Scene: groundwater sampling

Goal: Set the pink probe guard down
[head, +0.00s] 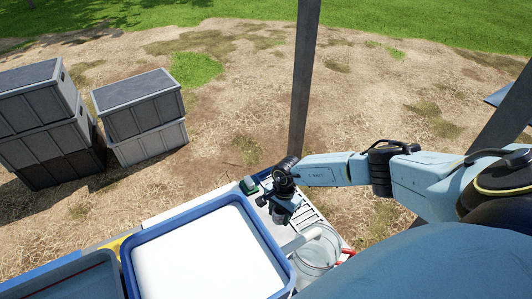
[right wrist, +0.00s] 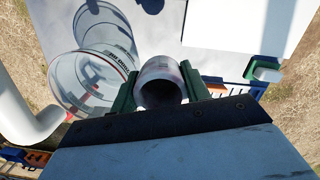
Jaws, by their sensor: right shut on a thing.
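My right gripper (head: 283,207) is over the work surface at the right of the blue-rimmed tray in the head view. In the right wrist view its green fingers (right wrist: 158,92) are shut on the probe guard (right wrist: 160,80), a short hollow tube that looks pale, almost white, with its open end toward the camera. In the head view the gripper hides most or all of the guard. I cannot tell whether the guard touches the surface below. My left gripper is not in view.
A clear round container (head: 318,250) stands close beside the gripper; it also shows in the right wrist view (right wrist: 92,68). A blue-rimmed tray (head: 262,228) with a white inside is to the left. A green-topped item (head: 249,185) sits near the edge. A dark post (head: 304,80) rises behind.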

